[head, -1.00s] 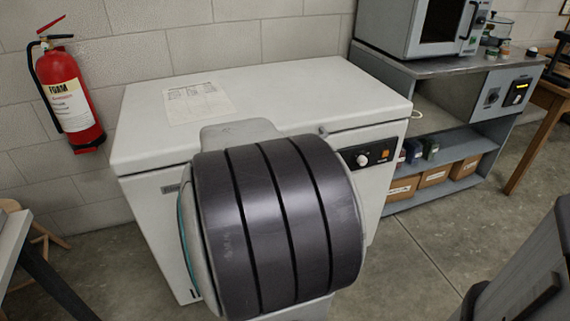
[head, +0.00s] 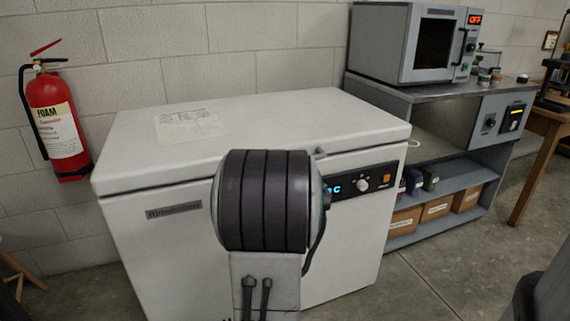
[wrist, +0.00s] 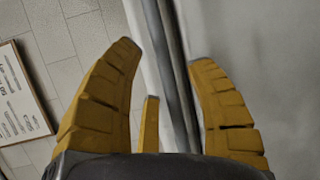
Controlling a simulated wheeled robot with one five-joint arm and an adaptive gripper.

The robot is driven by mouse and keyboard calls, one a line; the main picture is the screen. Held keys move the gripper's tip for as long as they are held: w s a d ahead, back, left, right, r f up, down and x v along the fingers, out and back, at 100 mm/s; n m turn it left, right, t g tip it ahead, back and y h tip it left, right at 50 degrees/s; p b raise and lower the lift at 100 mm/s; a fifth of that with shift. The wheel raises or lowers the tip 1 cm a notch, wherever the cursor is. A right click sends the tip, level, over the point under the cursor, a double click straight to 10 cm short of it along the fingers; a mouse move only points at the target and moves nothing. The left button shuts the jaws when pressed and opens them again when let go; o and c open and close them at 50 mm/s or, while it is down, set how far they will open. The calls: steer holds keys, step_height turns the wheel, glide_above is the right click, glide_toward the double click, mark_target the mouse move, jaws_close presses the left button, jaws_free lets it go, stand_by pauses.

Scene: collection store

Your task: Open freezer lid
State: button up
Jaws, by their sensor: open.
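The white chest freezer (head: 160,265) stands against the block wall in the head view. Its lid (head: 280,112) lies flat and shut, with a paper sheet (head: 185,124) on top. A small grey fitting, perhaps part of the handle, shows at the lid's front edge (head: 320,154), partly hidden by my arm. In the wrist view my gripper (wrist: 165,54) is open, its yellow fingers apart. A dark grey bar or seam (wrist: 177,65) beside a pale strip runs between the fingers; I cannot tell whether they touch it. My arm hides the gripper in the head view.
A red foam extinguisher (head: 58,120) hangs on the wall at left. To the right stands a grey bench (head: 440,85) with a microwave-like oven (head: 425,45) on top and boxes (head: 437,208) on its lower shelf. Floor is clear in front of the bench.

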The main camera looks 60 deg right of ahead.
steer(key=shift+x, duration=1.5)
steer(key=shift+c, duration=0.3)
jaws_close()
